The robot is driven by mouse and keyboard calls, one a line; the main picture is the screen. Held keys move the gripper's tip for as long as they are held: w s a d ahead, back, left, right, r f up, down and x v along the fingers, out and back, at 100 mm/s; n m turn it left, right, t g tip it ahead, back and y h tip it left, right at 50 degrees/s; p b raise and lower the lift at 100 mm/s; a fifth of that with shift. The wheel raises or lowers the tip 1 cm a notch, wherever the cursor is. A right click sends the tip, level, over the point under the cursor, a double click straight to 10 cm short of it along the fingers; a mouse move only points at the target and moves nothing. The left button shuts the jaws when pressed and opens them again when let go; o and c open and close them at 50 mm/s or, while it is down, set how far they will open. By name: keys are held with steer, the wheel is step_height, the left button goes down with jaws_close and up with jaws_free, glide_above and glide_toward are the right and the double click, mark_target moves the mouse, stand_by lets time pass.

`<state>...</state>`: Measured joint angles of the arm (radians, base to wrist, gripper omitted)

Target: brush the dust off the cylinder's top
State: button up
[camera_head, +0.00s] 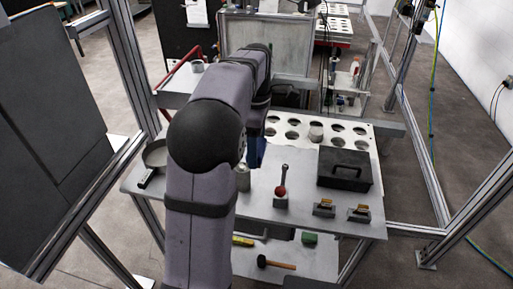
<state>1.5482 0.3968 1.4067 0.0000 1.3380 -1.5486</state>
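A metallic cylinder (243,178) stands upright on the white table, just right of my arm's near link; its top is small and I cannot tell whether dust lies on it. A similar cylinder (316,131) stands in a hole of the white rack. My gripper is mostly hidden behind my arm; a blue part (257,152) shows below the wrist, above and behind the near cylinder, and may belong to it. I cannot see its fingertips or anything held.
A black box with a handle (345,169) stands on the right of the table (262,207). A red ball-ended tool (281,190) stands left of it. A round pan (155,153) lies at the left edge. A mallet (276,263) lies on the lower shelf.

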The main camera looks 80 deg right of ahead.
steer(key=shift+c, duration=0.8)
steer(key=shift+w+r+p, duration=0.1)
steer(key=shift+r+p, duration=0.35)
steer(key=shift+p, duration=0.05)
steer(key=r+p, duration=0.1)
steer(key=p, duration=0.2)
steer(key=w+r+p, duration=0.1)
steer(key=r+p, duration=0.1)
steer(key=shift+a+p, duration=0.2)
steer(key=shift+p, duration=0.2)
steer(key=a+p, duration=0.1)
steer(key=p, duration=0.2)
steer(key=shift+w+r+n+p, duration=0.3)
steer(key=shift+w+p, duration=0.1)
steer(key=w+d+f+p, duration=0.1)
steer(key=d+f+p, duration=0.2)
steer(key=d+f, duration=0.1)
steer(key=shift+d+f, duration=0.3)
steer(key=shift+w+f, duration=0.1)
